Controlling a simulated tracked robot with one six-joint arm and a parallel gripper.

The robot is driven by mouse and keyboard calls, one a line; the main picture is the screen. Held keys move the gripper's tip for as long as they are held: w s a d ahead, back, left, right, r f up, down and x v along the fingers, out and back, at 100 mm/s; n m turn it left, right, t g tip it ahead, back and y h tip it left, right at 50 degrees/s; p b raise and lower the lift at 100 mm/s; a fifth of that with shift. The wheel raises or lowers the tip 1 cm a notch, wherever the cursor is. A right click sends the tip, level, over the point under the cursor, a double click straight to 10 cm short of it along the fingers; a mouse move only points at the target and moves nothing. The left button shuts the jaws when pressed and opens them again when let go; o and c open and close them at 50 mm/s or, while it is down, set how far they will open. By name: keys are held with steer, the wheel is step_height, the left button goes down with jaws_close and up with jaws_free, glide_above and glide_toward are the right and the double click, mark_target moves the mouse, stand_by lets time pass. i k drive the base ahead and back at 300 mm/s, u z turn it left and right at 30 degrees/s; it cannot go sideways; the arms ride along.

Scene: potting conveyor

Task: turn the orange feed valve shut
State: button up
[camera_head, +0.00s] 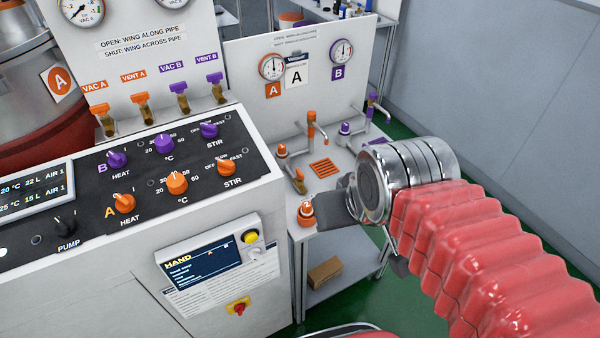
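Orange fittings stand on the small white bench (338,170) right of the control cabinet. No label for the feed valve is readable here. My gripper (326,205) is right beside the front knob; contact cannot be told. Its grey finger shows, but the other finger and the gap are hidden.
Purple-handled fittings (372,105) stand farther right on the bench. The cabinet (235,195) with orange and purple dials stands close left. A brown box (324,272) lies on the bench's lower shelf.

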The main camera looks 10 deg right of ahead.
mark_target(300, 175)
steer(key=u, duration=1.55)
steer(key=k, duration=0.9)
steer(key=z, duration=0.5)
steer(key=i, duration=0.55)
steer(key=z, duration=0.05)
